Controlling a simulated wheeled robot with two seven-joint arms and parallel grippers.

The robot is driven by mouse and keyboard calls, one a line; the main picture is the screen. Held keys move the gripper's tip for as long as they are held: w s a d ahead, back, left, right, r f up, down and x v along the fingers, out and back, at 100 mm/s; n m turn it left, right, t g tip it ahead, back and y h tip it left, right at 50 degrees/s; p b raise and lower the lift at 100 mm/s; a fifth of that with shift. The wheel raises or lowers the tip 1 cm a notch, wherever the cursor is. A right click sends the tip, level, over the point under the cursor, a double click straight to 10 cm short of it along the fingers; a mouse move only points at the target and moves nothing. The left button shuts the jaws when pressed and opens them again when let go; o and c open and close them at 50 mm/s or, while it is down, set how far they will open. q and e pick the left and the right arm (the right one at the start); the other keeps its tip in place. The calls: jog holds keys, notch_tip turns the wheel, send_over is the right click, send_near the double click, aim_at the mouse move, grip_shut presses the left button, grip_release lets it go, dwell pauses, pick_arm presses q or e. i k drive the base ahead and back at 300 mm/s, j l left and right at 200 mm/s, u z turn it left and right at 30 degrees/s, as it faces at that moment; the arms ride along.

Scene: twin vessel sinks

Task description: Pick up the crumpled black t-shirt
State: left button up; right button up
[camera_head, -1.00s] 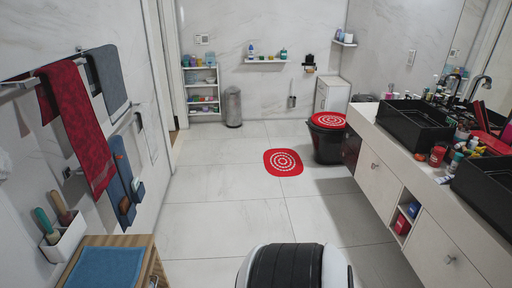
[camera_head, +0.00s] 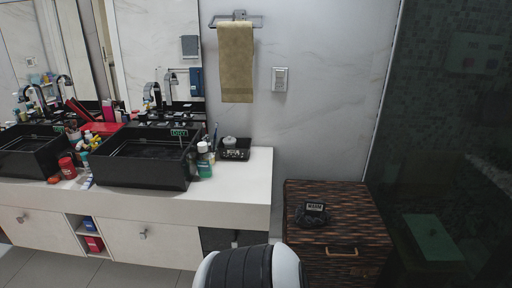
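A small crumpled black cloth that looks like the black t-shirt (camera_head: 312,218) lies on top of a dark brown wooden cabinet (camera_head: 345,200) right of centre. A small label with pale lettering shows on it or just behind it; I cannot tell which. Nothing touches the cloth from above. Neither of my grippers is in view. The white and black rounded part at the bottom centre is my own body.
The white counter (camera_head: 235,195) at left carries two black sinks (camera_head: 145,175), several bottles and a small black tray (camera_head: 234,155). A tan towel (camera_head: 236,65) hangs on the wall. A dark glass panel (camera_head: 445,110) stands right of the cabinet. The space above the cabinet is clear.

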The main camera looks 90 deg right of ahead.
aim_at(313, 212)
jog(key=z, duration=3.3)
